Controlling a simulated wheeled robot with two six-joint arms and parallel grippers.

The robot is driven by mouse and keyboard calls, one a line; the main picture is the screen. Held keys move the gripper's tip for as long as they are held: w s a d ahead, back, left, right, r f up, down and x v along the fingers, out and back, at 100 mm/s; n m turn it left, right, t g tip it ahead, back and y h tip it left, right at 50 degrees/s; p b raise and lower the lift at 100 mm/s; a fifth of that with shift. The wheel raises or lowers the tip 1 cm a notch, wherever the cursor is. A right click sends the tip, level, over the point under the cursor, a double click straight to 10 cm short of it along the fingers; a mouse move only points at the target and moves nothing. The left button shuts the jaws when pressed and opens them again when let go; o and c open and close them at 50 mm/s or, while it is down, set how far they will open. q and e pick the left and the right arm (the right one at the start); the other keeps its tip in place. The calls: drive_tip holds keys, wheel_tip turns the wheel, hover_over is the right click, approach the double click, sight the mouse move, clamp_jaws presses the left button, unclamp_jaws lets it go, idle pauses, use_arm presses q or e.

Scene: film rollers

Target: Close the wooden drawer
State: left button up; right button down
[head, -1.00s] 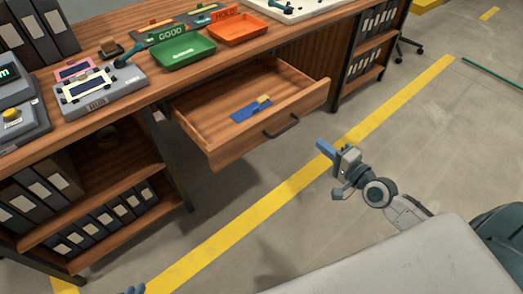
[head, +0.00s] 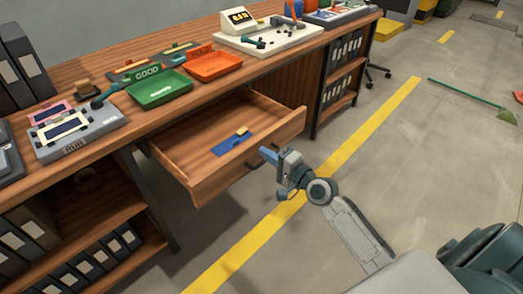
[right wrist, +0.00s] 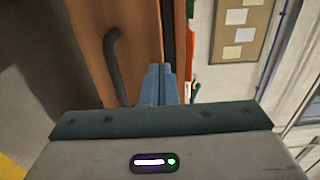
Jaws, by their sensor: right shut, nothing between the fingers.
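The wooden drawer (head: 205,187) stands pulled out from under the desk, with a blue item (head: 230,145) and a small yellowish piece inside. Its dark handle (head: 262,158) is partly hidden behind my right gripper (head: 264,152). In the right wrist view the drawer front (right wrist: 90,45) and dark handle (right wrist: 114,65) are close, left of the blue fingertips (right wrist: 158,70). My right gripper is shut and empty in front of the drawer front, near the handle. I cannot tell whether it touches the drawer. My left gripper is not in view.
The desk top holds a green tray (head: 160,92), an orange tray (head: 214,68), a grey device (head: 78,132) and a white board (head: 270,40). Binders fill shelves on both sides of the drawer. The floor in front is clear, with a yellow line (head: 345,150).

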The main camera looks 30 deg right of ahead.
sight(254, 145)
drive_tip(key=shift+x, duration=1.2)
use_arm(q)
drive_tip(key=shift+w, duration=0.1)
